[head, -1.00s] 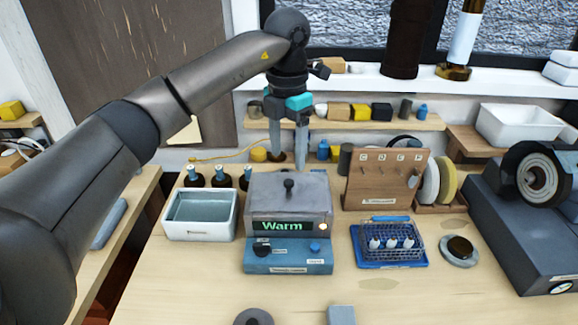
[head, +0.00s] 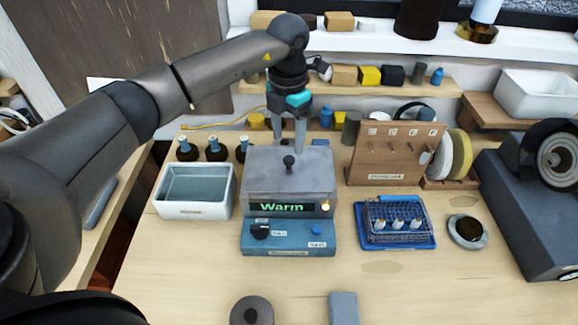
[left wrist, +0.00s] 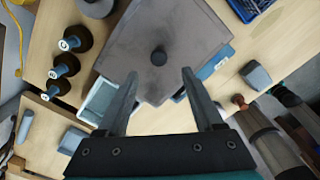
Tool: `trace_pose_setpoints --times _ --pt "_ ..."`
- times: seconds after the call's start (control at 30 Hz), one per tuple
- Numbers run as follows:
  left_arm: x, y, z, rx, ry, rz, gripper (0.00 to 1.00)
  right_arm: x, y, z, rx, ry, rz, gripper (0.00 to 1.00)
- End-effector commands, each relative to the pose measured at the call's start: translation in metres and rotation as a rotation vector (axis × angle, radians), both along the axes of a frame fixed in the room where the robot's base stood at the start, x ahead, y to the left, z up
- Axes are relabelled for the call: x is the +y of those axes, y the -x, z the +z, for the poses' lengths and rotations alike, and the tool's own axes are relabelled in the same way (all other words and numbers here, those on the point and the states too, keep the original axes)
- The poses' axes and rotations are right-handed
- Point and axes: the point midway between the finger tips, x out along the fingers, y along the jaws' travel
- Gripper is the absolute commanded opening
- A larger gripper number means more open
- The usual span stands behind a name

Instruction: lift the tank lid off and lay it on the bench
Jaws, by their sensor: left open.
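The tank (head: 290,235) has a grey body, a green "Warm" display and a blue control base, and it stands on the bench. Its grey lid (head: 265,170) is on top, with a dark round knob (head: 289,161) in the middle. In the left wrist view the lid (left wrist: 190,30) and its knob (left wrist: 159,56) show from above. My left gripper (head: 288,150) is open and empty, above the lid, with its fingers pointing down near the knob. In the left wrist view the knob lies beyond the fingertips, between their lines. My right gripper is not seen.
A white basin (head: 195,212) stands left of the tank, with dark bottles (head: 215,150) behind it. A wooden rack (head: 392,155) and a blue tray of vials (head: 396,242) are at the right. A dark disc (head: 251,310) and a grey block (head: 343,308) lie in front. Bare bench (head: 190,275) shows at front left.

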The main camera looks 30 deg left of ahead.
Motion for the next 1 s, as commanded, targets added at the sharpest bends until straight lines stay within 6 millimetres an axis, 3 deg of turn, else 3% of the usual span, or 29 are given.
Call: trace_pose_setpoints --times 0.17,0.5,0.77,1.0 --pt "-0.001 0.000 -0.011 0.001 0.001 -0.001 0.69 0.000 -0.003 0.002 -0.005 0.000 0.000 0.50" --pt "-0.001 -0.004 -0.055 0.001 0.001 0.000 0.69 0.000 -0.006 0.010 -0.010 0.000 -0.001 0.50" --pt "0.000 -0.004 -0.060 -0.001 0.000 -0.001 0.69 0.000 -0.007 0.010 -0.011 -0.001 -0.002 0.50" --pt "0.000 -0.004 -0.059 -0.001 0.000 -0.001 0.45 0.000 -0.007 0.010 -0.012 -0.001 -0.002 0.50"
